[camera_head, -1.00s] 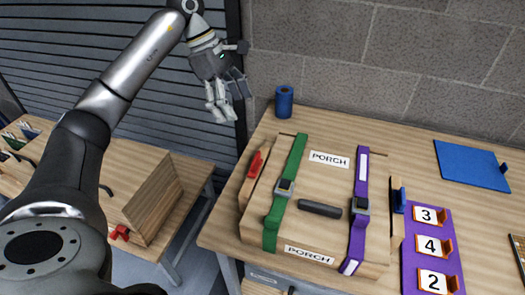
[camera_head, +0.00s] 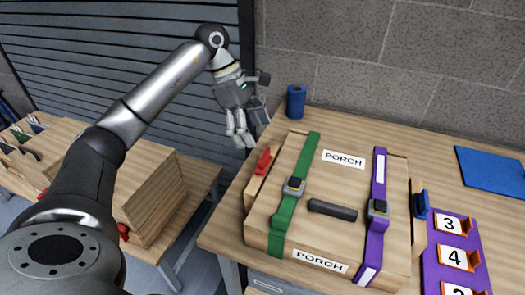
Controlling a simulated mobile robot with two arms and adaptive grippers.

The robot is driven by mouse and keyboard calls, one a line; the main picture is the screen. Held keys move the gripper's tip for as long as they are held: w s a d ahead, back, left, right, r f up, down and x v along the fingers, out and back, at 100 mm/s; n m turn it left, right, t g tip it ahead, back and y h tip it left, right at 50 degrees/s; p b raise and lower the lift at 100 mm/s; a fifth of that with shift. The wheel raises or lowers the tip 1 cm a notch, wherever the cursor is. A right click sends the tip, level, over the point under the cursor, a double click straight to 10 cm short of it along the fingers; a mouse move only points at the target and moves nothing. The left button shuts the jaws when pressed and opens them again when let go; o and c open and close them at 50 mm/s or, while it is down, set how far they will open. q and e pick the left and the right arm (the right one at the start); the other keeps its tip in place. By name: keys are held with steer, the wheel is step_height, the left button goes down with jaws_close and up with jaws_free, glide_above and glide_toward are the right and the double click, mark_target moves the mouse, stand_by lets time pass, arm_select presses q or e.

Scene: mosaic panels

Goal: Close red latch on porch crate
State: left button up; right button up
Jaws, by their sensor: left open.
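The porch crate (camera_head: 331,238) is a wooden box with two "PORCH" labels, lying on the table at the right. A green strap (camera_head: 303,160) and a purple strap (camera_head: 376,190) run across its lid, with a dark handle (camera_head: 332,210) between them. The red latch (camera_head: 264,161) is on the crate's left side, near the back corner. It looks tilted up, but I cannot tell its exact position. My left gripper (camera_head: 246,126) is open and empty, in the air above and slightly left of the red latch, apart from it. My right gripper is not in view.
A blue latch (camera_head: 421,204) is on the crate's right side. A blue roll (camera_head: 296,101) stands behind the crate. A purple board (camera_head: 466,238) with number cards and a blue panel (camera_head: 492,171) lie to the right. Another wooden crate (camera_head: 152,200) stands on the left bench.

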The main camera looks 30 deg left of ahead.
mark_target(264, 161)
arm_select(q)
steer(key=p+x, duration=0.1)
steer(key=x, duration=0.5)
steer(key=shift+d+r, duration=0.1)
steer(key=shift+w+d+f, duration=0.1)
steer(key=shift+d+f, duration=0.1)
steer(key=shift+f, duration=0.4)
steer(key=c, duration=1)
